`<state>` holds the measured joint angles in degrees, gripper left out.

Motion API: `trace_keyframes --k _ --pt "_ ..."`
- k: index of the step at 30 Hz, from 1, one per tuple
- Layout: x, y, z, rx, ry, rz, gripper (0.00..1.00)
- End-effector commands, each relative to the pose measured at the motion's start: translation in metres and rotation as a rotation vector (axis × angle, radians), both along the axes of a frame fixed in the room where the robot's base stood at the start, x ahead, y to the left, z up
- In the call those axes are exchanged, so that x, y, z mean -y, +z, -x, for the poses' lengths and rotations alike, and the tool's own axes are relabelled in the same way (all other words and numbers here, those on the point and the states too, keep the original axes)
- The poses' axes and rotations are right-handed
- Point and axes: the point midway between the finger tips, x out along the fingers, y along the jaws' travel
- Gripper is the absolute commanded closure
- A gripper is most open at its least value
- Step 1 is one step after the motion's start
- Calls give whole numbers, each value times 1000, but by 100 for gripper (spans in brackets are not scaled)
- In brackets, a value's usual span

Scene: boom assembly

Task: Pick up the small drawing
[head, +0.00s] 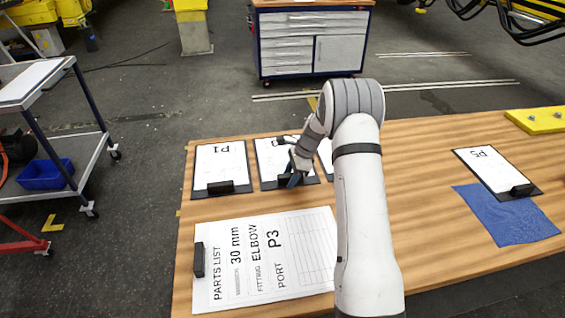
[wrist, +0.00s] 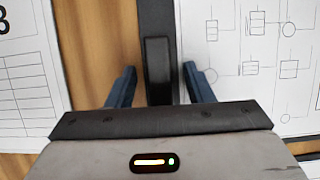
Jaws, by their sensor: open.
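Several small drawings on dark clipboards lie on the wooden table. One marked P1 (head: 221,164) is at the left, and a second drawing (head: 272,155) is beside it, partly covered by my arm. A third (head: 326,155) is mostly hidden behind my arm. Another, marked P5 (head: 490,167), lies at the right. My gripper (head: 293,181) is open at the clip edge of the second drawing. In the wrist view, its blue fingers (wrist: 159,85) stand either side of a black clip (wrist: 158,70), with a drawing of boxes and circles (wrist: 245,50) to the right. Contact cannot be told.
A large parts list (head: 265,260) lies at the table's front left. A blue cloth (head: 515,222) lies under the P5 board's edge, and a yellow block (head: 540,119) sits at the far right. A tool cabinet (head: 313,45) and a trolley (head: 60,172) stand beyond the table.

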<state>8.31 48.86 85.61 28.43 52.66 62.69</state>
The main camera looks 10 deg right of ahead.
Motion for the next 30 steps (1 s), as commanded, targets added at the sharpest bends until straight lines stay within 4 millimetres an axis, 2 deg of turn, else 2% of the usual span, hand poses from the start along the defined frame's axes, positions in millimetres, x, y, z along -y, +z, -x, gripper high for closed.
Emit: trace_keyframes --k 5,21,30 --pt "0 0 0 1 0 0 54" --pt "1 0 0 1 -1 0 99" --pt "2 1 -1 2 -3 0 100"
